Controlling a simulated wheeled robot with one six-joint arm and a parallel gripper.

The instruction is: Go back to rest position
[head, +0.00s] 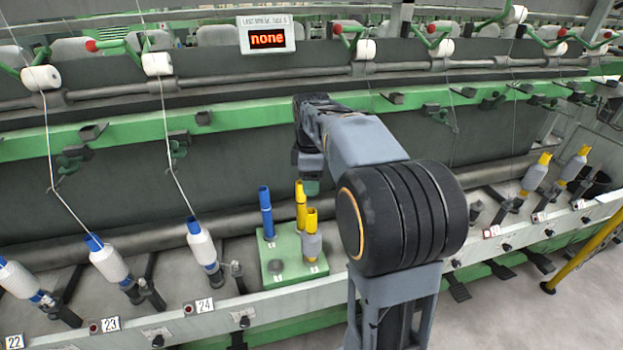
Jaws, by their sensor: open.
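My arm reaches from the front right toward the machine. Its end bends down, and my gripper (311,178) is small and partly hidden behind the arm links. It is open, and I see nothing held in it. It is above and behind a green block (284,287). On the block stand a blue tube (266,212), a bare yellow tube (300,206) and a yellow tube with grey yarn (312,236). The gripper looks apart from them.
The spinning frame fills the view. Bobbins with blue tops (108,260) stand at the left, and yellow-topped bobbins (536,175) at the right. White yarn runs up to rollers (157,64). A display (267,36) reads "none". A yellow post (580,262) stands at the right.

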